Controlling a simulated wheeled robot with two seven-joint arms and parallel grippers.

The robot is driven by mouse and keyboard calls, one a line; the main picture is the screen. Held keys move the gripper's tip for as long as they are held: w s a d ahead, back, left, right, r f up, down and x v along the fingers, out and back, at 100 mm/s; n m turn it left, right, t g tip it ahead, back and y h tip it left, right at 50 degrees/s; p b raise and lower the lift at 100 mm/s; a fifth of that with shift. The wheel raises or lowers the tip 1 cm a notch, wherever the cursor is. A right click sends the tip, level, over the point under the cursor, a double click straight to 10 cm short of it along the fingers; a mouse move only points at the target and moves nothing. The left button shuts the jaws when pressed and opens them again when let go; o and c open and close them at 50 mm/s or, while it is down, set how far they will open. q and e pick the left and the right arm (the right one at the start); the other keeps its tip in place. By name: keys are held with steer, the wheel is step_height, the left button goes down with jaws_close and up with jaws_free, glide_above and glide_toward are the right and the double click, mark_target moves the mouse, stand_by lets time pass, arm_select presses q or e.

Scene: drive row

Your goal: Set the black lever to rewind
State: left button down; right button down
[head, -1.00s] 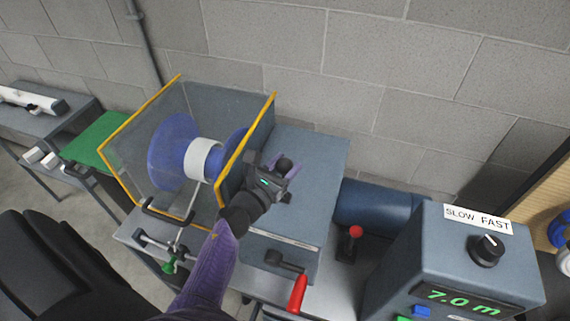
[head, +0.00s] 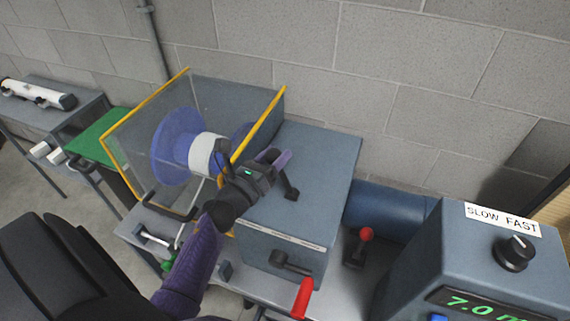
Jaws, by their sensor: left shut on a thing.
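The black lever (head: 290,188) stands on top of the blue-grey machine housing (head: 325,165), right of the guarded spool. Its base and lower stalk show, and the stalk leans up and left into the gripper. Its knob is hidden by the fingers. My left gripper (head: 278,162) comes in from the lower left and is shut on the upper part of the lever. A label strip (head: 285,236) runs along the front edge of the housing, too small to read. My right gripper is not in view.
A clear guard with yellow edges (head: 262,123) encloses a blue and white spool (head: 205,155) left of the gripper. A red-handled crank (head: 302,298) is in front. A red-knobbed lever (head: 366,234) and a control box (head: 470,250) with a speed dial (head: 514,252) stand right.

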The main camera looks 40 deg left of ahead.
arm_select(q)
steer(key=shift+s+a+f+n+t+y+b, duration=0.15)
steer(key=shift+a+f+n+b, duration=0.2)
steer(key=shift+a+n+b, duration=0.3)
steer(key=shift+s+a+f+n+t+y+b, duration=0.15)
steer(key=shift+a+f+n+b, duration=0.15)
steer(key=shift+a+n+b, duration=0.35)
steer(key=shift+d, duration=0.15)
steer(key=shift+c, duration=0.8)
jaws_free()
steer(key=shift+r, duration=0.15)
step_height(320, 180, up, 10)
steer(key=p, duration=0.4)
